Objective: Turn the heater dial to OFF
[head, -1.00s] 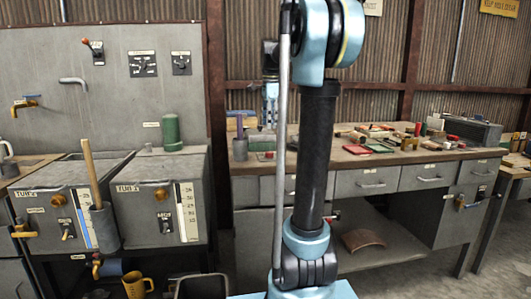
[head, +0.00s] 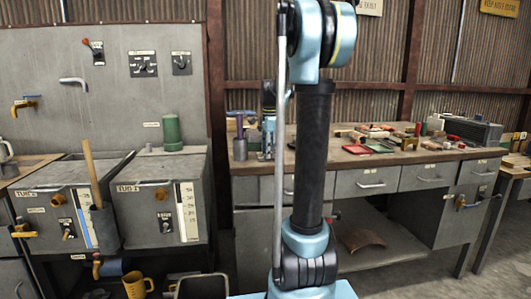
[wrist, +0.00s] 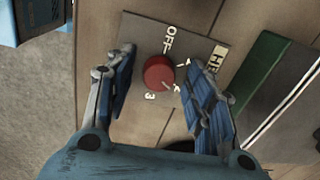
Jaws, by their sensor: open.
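The red heater dial (wrist: 159,72) sits on a grey plate (wrist: 203,36) marked OFF at the top, with numbers around the dial's right and lower sides. Which mark the dial points to is not clear. My gripper (wrist: 162,66) is open in the wrist view, its blue-padded fingers to the left and right of the dial with gaps on both sides. In the head view my gripper (head: 268,142) is low over the left end of the workbench, partly behind my arm. I cannot make out the dial there.
The workbench (head: 368,183) holds a purple-handled tool in a grey cup (head: 240,149) left of my gripper, and tools and boxes to the right. A green-sided box (wrist: 270,80) lies right of the dial plate. Tubs (head: 150,200) stand at left.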

